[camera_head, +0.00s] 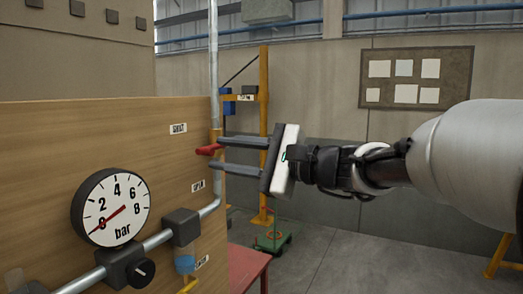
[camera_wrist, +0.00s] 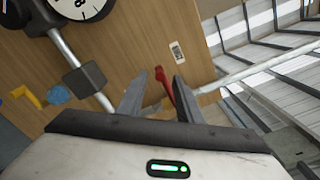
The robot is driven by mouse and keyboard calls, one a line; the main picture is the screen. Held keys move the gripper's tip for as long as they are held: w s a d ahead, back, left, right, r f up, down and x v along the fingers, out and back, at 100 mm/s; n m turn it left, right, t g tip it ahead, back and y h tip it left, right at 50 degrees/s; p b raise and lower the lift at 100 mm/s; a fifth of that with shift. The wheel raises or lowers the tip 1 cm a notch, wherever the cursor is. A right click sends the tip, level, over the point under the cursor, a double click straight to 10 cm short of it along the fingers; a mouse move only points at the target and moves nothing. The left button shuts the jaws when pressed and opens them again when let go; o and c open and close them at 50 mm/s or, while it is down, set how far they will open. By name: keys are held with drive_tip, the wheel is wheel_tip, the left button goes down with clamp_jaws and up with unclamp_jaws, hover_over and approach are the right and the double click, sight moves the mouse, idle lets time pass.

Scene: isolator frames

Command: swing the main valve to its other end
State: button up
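A valve with a red lever (camera_head: 208,150) sits on the vertical pipe at the right edge of the wooden panel; the lever points left in the head view. The lever also shows in the wrist view (camera_wrist: 164,84), between the two fingers. My gripper (camera_head: 216,153) is open, its fingers one above the other, reaching in from the right with the tips close to the lever. In the wrist view my gripper (camera_wrist: 160,76) has its fingers apart on either side of the lever. I cannot tell whether either finger touches it.
A lower pipe (camera_head: 158,240) has a black knob (camera_head: 140,273). A yellow handle (camera_head: 188,286) sits low. A red table (camera_head: 250,268) stands below. Open floor lies right.

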sight(215, 153)
drive_tip(key=shift+x, duration=2.15)
drive_tip(key=shift+c, duration=0.4)
